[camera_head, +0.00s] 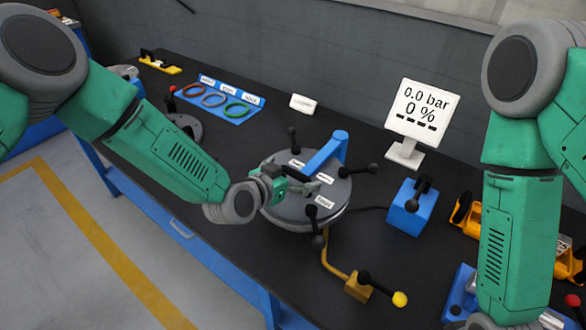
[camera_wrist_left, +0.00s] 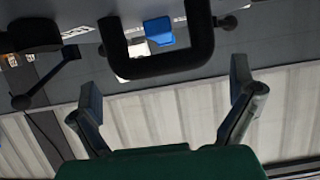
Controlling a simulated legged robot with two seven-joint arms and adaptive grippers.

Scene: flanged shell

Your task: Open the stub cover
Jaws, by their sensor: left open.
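The round grey stub cover (camera_head: 285,212) lies flat on its flanged shell on the bench, with white labels on top and a blue arm (camera_head: 325,152) at its far side. Black-knobbed clamp handles (camera_head: 318,225) stand around its rim. My left gripper (camera_head: 312,186) is over the cover and hides part of its top. In the left wrist view, the left fingers (camera_wrist_left: 168,85) are open and spread apart. A black U-shaped handle (camera_wrist_left: 165,69) is just ahead of them, with nothing seen gripped. My right arm comes down at the right, its gripper out of view.
A yellow pipe with a valve lever (camera_head: 378,288) is at the cover's near right. A blue block with a black lever (camera_head: 410,207) and a gauge display reading 0.0 bar (camera_head: 422,108) stand right. A blue ring tray (camera_head: 215,98) lies at the back left.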

